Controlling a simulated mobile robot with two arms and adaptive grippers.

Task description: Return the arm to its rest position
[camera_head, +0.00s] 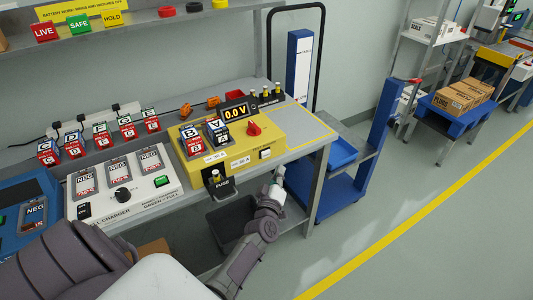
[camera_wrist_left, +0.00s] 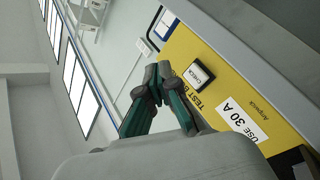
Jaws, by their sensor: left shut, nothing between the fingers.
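My left arm comes in from the lower left and bends back up into the picture. Its gripper (camera_head: 279,178) is just in front of the workbench's front edge, right of the fuse holder (camera_head: 217,184) and below the yellow test box (camera_head: 240,142). In the left wrist view the two green-and-grey fingers of the gripper (camera_wrist_left: 158,75) meet at their tips, with nothing between them. They are beside the yellow box's face with its "CHECK" button (camera_wrist_left: 198,74) and "USE 30 A" label (camera_wrist_left: 243,119). My right gripper is not in view.
Two packs stand on the test box, by a display (camera_head: 235,112) reading 0.0 V. A dark bin (camera_head: 232,222) sits below the bench edge. A blue cart (camera_head: 345,190) stands right; open floor lies beyond.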

